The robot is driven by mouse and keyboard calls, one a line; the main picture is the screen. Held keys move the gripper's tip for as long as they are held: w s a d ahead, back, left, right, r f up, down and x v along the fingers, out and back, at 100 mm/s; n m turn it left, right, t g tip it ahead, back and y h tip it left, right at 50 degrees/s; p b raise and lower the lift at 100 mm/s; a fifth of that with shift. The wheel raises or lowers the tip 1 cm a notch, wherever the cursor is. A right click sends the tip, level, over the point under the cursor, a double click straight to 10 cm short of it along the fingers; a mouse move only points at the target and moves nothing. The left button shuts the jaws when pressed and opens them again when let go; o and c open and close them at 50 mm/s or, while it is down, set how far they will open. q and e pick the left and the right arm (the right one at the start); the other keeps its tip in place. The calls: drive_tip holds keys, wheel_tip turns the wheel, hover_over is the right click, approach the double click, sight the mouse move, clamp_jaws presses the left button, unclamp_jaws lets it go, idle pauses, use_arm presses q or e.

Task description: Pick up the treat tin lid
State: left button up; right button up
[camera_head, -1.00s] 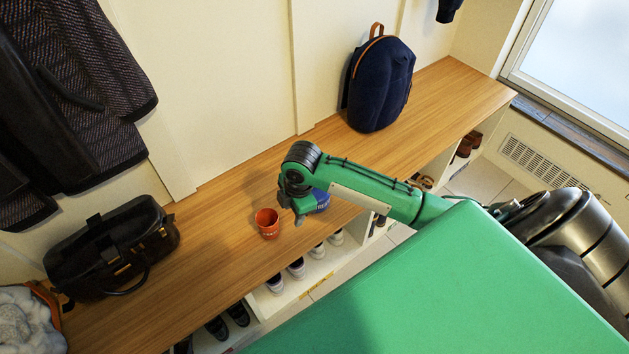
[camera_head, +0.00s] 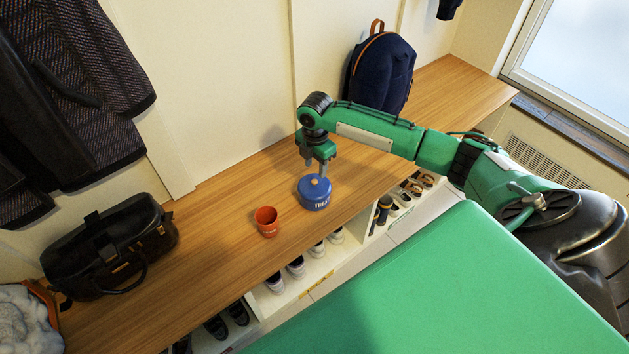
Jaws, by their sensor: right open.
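The blue treat tin (camera_head: 315,202) stands upright on the wooden bench top. Its blue lid (camera_head: 314,186) sits on it, with a small tan knob on top. My right gripper (camera_head: 316,172) points down just above the lid, close to the knob. Its fingers are apart and hold nothing. From this angle I cannot tell whether the fingers are level with the knob. My left gripper is not in view.
A black bag (camera_head: 110,247) is farther left, and a navy backpack (camera_head: 381,78) stands behind my right arm. Shoes fill the cubbies below the bench (camera_head: 225,245).

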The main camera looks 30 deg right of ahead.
sight(315, 180)
drive_tip(key=shift+f, duration=0.95)
wheel_tip(315, 180, down, 4)
drive_tip(key=shift+w+f+b, duration=0.15)
drive_tip(key=shift+f+b, duration=0.1)
drive_tip(key=shift+b, duration=0.4)
drive_tip(key=shift+f, duration=0.15)
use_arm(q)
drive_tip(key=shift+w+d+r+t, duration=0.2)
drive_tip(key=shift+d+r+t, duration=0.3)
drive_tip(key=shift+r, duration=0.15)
use_arm(e)
clamp_jaws()
